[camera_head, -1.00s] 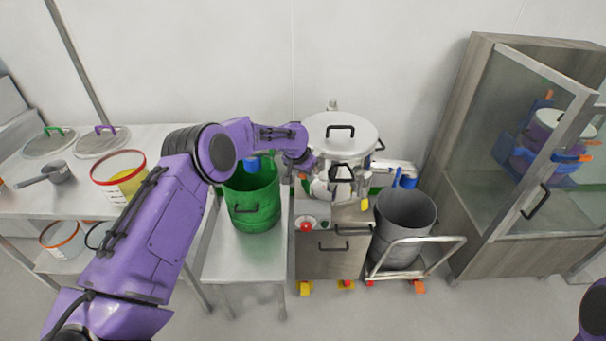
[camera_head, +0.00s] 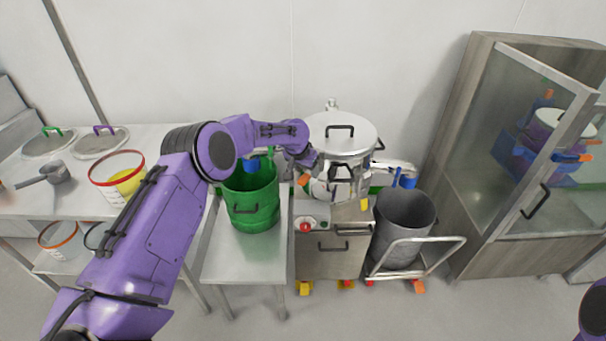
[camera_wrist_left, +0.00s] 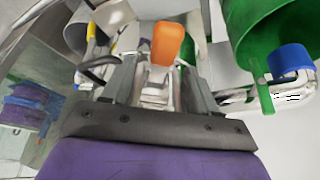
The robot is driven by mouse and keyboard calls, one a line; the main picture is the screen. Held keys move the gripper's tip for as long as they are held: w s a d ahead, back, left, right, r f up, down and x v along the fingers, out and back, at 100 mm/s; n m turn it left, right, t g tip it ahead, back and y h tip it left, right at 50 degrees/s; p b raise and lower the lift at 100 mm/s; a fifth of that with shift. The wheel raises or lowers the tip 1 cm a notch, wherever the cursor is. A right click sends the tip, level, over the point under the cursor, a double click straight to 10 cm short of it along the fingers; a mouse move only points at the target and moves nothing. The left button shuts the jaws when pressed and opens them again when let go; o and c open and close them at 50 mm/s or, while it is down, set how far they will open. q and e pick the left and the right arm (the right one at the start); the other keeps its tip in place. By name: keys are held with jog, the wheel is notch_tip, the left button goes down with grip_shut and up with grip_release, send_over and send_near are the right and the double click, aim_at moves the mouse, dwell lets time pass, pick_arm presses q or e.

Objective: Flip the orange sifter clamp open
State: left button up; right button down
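The orange sifter clamp (camera_head: 304,180) is on the left front side of the round steel sifter (camera_head: 345,140). In the left wrist view the orange clamp (camera_wrist_left: 168,44) stands between my two finger bars, above a pale metal bracket. My left gripper (camera_head: 312,164) is at the sifter's left side, right by the clamp; its fingers are partly hidden in the head view. In the left wrist view my left gripper (camera_wrist_left: 162,75) has its fingers apart, with gaps seen beside the clamp. Contact cannot be told. My right gripper is out of view.
A green bucket (camera_head: 252,205) stands on a steel bench left of the sifter, with a blue handle (camera_head: 252,165) above it. A blue handle (camera_head: 407,181) and a grey bin (camera_head: 403,225) on a cart are to the right. A glass cabinet (camera_head: 520,160) stands farther right.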

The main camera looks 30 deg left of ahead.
pick_arm(q)
jog(key=shift+w+d, duration=0.2)
jog(key=shift+w, duration=0.1)
jog(key=shift+s+a+f, duration=0.1)
jog(key=shift+s+a, duration=0.15)
jog(key=shift+s, duration=0.15)
jog(key=b+v, duration=0.2)
jog(key=v, duration=0.8)
jog(key=shift+r, duration=0.3)
